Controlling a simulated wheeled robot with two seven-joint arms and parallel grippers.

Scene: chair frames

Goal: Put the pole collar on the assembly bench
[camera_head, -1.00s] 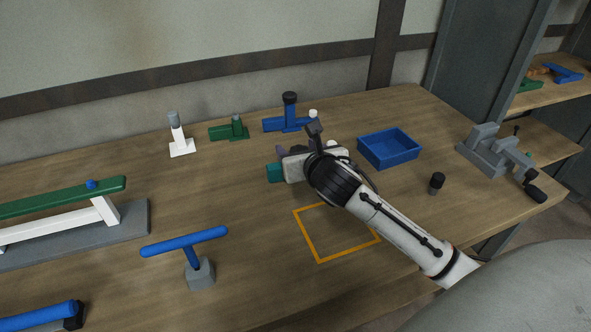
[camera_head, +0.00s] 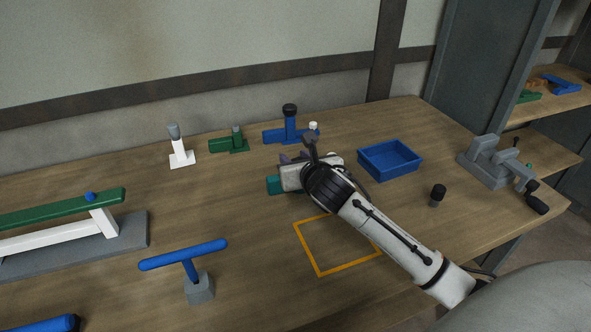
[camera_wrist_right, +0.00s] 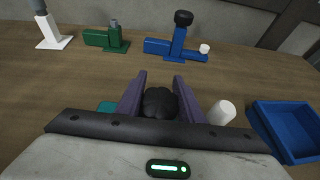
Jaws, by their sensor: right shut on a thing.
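My right gripper (camera_wrist_right: 159,77) has its two purple fingers shut on a black, lobed round piece (camera_wrist_right: 159,103), seen from above in the right wrist view. I take this piece for the pole collar. In the head view the right gripper body hides it, and whether it touches the bench cannot be told. The gripper is low over the wooden assembly bench (camera_head: 240,225), behind an orange square outline (camera_head: 318,272). A teal block (camera_head: 273,185) shows just left of the gripper, and a white cylinder (camera_wrist_right: 222,112) stands to its right. My left gripper is not in view.
Behind are a white post (camera_head: 178,148), a green fixture (camera_head: 228,145) and a blue fixture with black knob (camera_head: 289,128). A blue tray (camera_head: 390,160), black-capped peg (camera_head: 438,195) and grey vise (camera_head: 490,165) stand right. A blue T-bar (camera_head: 185,255) stands front left. The orange square is clear.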

